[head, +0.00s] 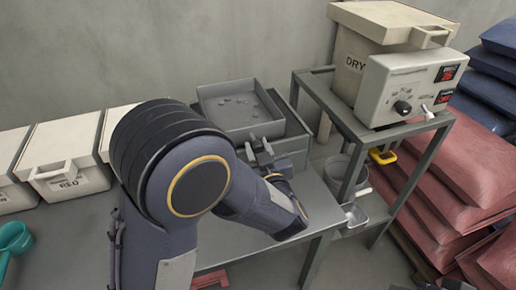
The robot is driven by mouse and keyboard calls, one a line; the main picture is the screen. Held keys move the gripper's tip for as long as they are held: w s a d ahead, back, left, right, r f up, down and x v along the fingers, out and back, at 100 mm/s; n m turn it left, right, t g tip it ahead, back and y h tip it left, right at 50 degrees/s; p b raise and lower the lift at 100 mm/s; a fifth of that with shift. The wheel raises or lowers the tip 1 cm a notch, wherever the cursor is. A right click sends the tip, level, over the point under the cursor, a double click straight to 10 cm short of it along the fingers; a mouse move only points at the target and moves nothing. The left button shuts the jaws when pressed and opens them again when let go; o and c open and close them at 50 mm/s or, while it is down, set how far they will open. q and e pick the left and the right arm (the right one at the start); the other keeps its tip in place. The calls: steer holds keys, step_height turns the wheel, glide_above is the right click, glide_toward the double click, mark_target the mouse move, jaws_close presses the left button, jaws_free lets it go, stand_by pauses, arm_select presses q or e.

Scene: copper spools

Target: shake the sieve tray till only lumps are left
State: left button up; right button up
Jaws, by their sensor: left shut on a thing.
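The grey square sieve tray (205,104) is in the head view near the back of the grey table, with several small grey lumps (238,101) on its floor. A larger grey bin (296,127) shows under and behind the tray. My left gripper (259,149) is shut on the sieve tray at its near side. My arm hides part of the bin and the table. I cannot tell whether fine material lies under the tray. My right gripper is not in view.
White lidded bins (65,150) line the left. A metal stand (345,115) on the right bears a control box (405,85) and a beige container (375,30). A bucket (340,175) and scoop (354,215) are beneath. Red sacks (450,175) fill the right. A teal scoop (12,240) lies left.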

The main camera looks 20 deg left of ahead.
arm_select(q)
steer(key=shift+w+d, duration=0.6)
steer(key=shift+d, duration=0.3)
steer(key=shift+w+d, duration=0.6)
steer(key=shift+d, duration=0.3)
jaws_close()
steer(key=o, duration=1)
jaws_free()
steer(key=shift+s, duration=0.1)
steer(key=v, duration=0.7)
steer(key=shift+s+d, duration=0.15)
steer(key=shift+s, duration=0.15)
